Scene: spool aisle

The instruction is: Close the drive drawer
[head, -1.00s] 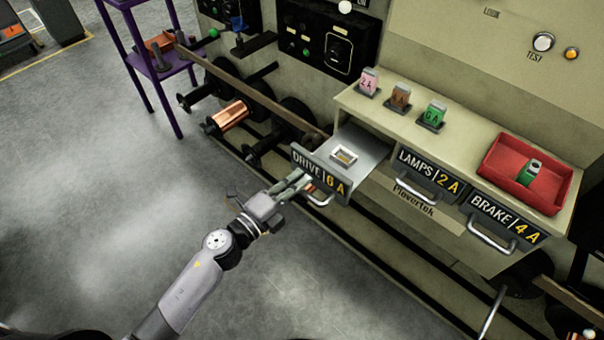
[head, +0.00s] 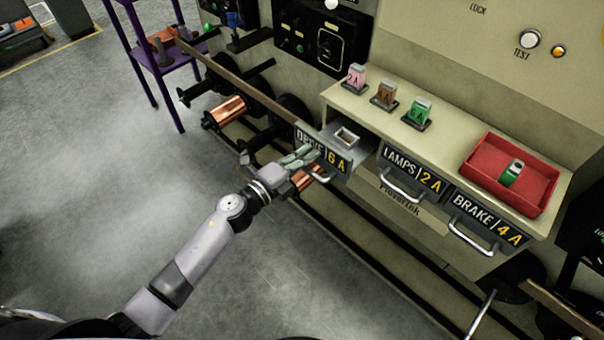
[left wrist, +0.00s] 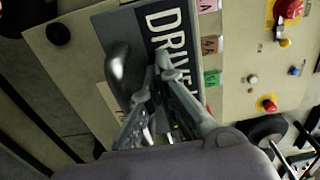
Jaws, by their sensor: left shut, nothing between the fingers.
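The drive drawer (head: 337,163), labelled DRIVE 6 A, stands partly open in the beige cabinet, with a small pale square socket (head: 346,137) inside it. My left gripper (head: 308,156) is shut and empty, its fingertips at the drawer's front panel over the label. In the left wrist view the fingers (left wrist: 163,68) lie against or just before the DRIVE label (left wrist: 172,45), beside the drawer's handle (left wrist: 122,75). Whether they touch the panel is hard to tell. My right gripper is not in view.
The LAMPS drawer (head: 412,170) and BRAKE drawer (head: 487,220) are flush to the right. On the counter stand pink (head: 355,78), brown (head: 385,95) and green (head: 418,113) fuses and a red tray (head: 527,191) with a green fuse. Copper spools (head: 226,110) are at left; open floor lies in front.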

